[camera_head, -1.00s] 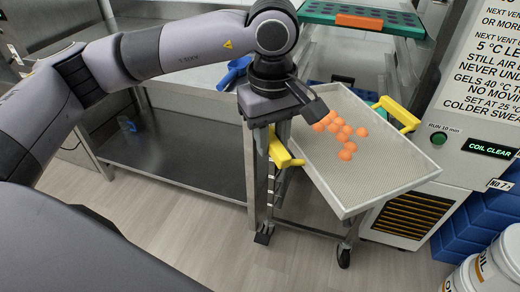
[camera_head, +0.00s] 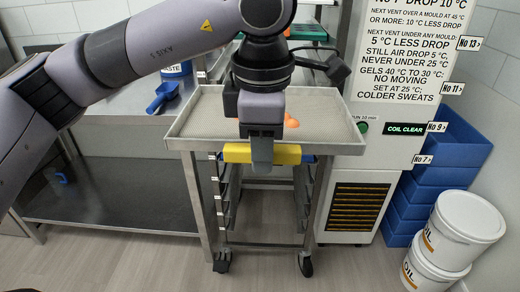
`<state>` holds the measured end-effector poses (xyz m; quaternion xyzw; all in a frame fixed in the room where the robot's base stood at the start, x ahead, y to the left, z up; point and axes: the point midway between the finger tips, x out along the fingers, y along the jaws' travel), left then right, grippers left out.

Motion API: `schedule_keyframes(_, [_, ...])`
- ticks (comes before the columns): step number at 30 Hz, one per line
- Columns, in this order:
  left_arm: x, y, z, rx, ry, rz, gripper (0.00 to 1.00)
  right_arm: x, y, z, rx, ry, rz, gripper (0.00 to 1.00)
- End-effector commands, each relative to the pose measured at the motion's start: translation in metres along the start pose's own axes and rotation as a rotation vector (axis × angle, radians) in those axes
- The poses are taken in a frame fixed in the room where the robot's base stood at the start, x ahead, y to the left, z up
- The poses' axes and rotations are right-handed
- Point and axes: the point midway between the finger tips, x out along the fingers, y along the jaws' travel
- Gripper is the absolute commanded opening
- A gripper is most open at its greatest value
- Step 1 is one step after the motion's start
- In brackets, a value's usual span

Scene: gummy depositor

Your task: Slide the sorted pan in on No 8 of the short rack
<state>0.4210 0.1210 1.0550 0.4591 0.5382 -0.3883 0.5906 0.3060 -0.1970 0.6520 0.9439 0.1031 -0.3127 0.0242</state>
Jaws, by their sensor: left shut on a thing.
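The pan (camera_head: 195,132) is a shallow pale metal tray with a yellow handle (camera_head: 288,155) on its near side. A few orange gummies (camera_head: 291,122) show in it beside my left gripper, which hides the rest. My left gripper (camera_head: 262,155) is shut on the yellow handle from above. The short rack (camera_head: 192,200) is a metal frame on casters below the pan, with side runners (camera_head: 225,190) and open space between them. The pan looks level and covers the rack's top; I cannot tell which runners it is on. My right gripper is out of view.
A steel bench (camera_head: 120,105) with a blue scoop (camera_head: 162,96) stands left. A cooling cabinet (camera_head: 400,100) with a green "COIL CLEAR" display stands right, beside blue crates (camera_head: 440,160) and white oil buckets (camera_head: 462,228). The floor in front is clear.

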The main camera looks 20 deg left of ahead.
Motion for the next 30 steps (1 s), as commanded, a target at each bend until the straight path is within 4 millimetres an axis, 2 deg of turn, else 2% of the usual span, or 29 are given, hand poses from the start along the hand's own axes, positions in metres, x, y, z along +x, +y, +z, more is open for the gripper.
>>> schedule_keyframes(10, [-0.001,0.002,0.000,0.000,-0.002,0.004,0.00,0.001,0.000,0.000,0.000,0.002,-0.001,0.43])
schedule_keyframes(24, [0.003,0.049,0.001,0.000,-0.002,0.003,0.00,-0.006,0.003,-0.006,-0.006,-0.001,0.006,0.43])
schedule_keyframes(30, [0.006,0.058,0.000,0.002,-0.002,0.003,0.00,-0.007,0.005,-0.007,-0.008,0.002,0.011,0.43])
